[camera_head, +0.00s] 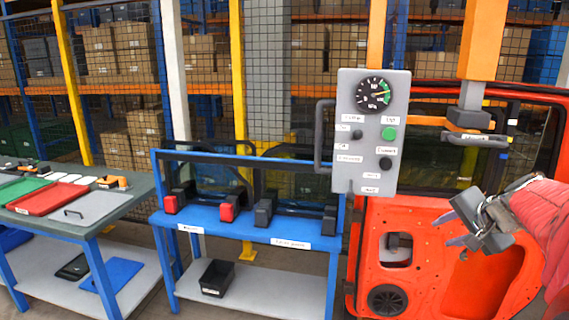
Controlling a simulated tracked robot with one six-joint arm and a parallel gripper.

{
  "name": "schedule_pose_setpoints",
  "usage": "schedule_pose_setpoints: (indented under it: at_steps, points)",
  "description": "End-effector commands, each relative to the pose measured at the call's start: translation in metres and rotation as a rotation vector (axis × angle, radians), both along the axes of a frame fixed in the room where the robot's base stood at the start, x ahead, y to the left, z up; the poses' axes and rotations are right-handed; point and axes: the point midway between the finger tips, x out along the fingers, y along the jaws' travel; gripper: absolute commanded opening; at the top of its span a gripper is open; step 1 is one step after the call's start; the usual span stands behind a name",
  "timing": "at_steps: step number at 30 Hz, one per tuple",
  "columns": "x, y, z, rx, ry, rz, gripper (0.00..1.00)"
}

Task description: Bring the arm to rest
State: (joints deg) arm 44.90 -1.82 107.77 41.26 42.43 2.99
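My gripper (445,231) is at the right, in front of the orange-red door (440,270). My red arm reaches in from the right edge. Two short purple-grey fingers point left with a gap between them, and I see nothing held there. The gripper appears clear of the control box, to its lower right.
A grey control box (349,105) with a gauge (373,95) and green button (389,133) hangs left of the gripper. An orange lift column (480,45) stands above the door. A blue rack (240,229) and a parts table (118,204) stand left. Mesh fencing and shelves lie behind.

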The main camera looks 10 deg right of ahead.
Motion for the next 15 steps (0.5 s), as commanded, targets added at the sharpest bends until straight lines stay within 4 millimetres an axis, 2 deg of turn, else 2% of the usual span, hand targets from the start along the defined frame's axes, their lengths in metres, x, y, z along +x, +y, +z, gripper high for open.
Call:
schedule_pose_setpoints:
  at_steps: [1, 6, 12, 15]
  points:
    - [-0.008, 0.026, -0.009, -0.027, 0.044, 0.059, 0.34]
    - [-0.044, 0.098, -0.039, -0.123, 0.189, 0.247, 0.34]
    - [-0.091, 0.165, -0.067, -0.245, 0.321, 0.453, 0.34]
    - [-0.115, 0.192, -0.078, -0.311, 0.374, 0.549, 0.34]
